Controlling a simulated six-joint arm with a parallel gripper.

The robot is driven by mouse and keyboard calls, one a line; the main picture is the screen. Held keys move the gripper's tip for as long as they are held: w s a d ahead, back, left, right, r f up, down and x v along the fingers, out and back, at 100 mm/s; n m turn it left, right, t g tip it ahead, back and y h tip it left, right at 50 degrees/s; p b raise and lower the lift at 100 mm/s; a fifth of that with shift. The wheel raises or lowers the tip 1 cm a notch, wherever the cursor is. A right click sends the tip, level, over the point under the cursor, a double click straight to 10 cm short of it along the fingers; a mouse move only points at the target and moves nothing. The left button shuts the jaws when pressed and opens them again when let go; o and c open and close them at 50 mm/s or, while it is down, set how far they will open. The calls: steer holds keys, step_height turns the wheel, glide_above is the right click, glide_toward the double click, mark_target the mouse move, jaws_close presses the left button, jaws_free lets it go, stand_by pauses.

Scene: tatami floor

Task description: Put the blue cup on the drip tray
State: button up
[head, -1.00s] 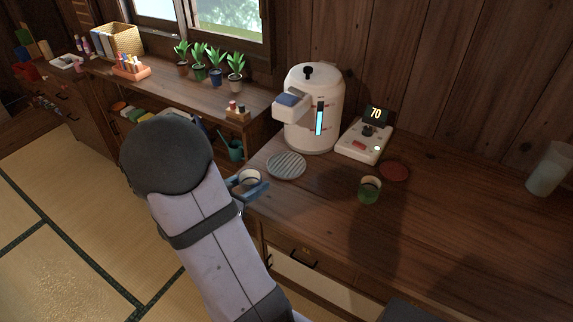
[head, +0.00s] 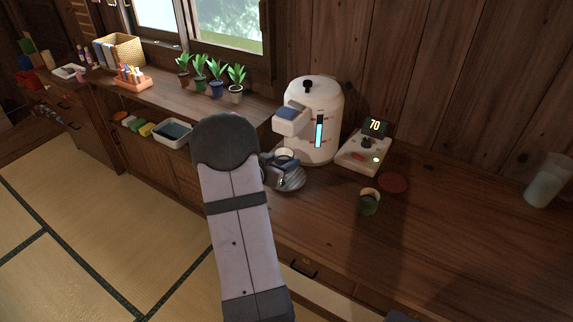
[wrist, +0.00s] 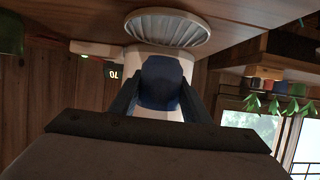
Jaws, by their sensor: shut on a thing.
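The blue cup (wrist: 165,85) is upright between the two fingers of my gripper (wrist: 160,97) in the upside-down wrist view. In the head view its pale rim and inside (head: 285,154) show just in front of the dispenser, beside my wrist. My gripper (head: 279,165) is shut on it. The round ribbed drip tray (wrist: 168,27) lies on the counter below the cup's level. In the head view the drip tray (head: 296,184) is partly hidden by my gripper and the cup. Whether the cup touches it cannot be told.
The white dispenser (head: 321,125) stands right behind the cup, its spout (head: 291,117) overhanging. A control box (head: 365,151) reads 70. The front counter is clear.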

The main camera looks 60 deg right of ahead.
steer(key=shift+d, duration=0.8)
steer(key=shift+f, duration=1.7)
steer(key=shift+f, duration=0.15)
steer(key=o, duration=1.1)
steer(key=shift+a+r, duration=0.1)
steer(key=shift+r, duration=0.1)
steer(key=v, duration=1.2)
steer(key=shift+f, duration=0.1)
